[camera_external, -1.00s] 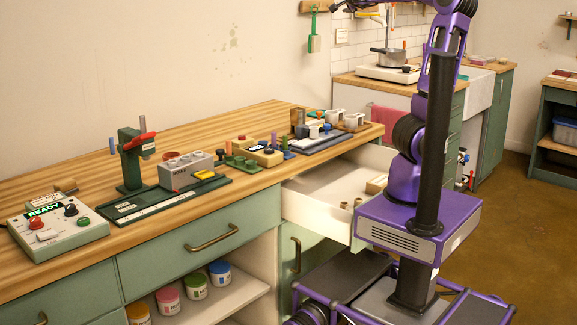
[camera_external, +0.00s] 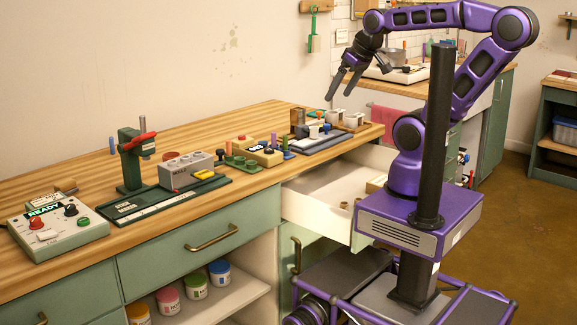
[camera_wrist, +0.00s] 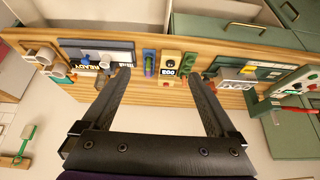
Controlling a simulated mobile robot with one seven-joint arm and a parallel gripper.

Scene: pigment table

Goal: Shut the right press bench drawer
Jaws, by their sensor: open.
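The right press bench drawer (camera_external: 310,207) is pulled open at the right end of the bench, with a white interior and a few small items inside. Its front faces my base, and part of it is hidden behind my base and column. My gripper (camera_external: 340,92) is open and empty, high above the right end of the bench top, well above and apart from the drawer. In the wrist view my gripper (camera_wrist: 160,85) has its two dark fingers spread wide over the bench top items. The left drawer (camera_external: 200,245) with a brass handle is shut.
The wooden bench top (camera_external: 90,165) carries a green press (camera_external: 130,165), a control box reading READY (camera_external: 60,230), a grey block (camera_external: 186,170) and several small tools. Paint jars (camera_external: 195,285) stand on the open shelf below. A stove counter with a pot stands behind.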

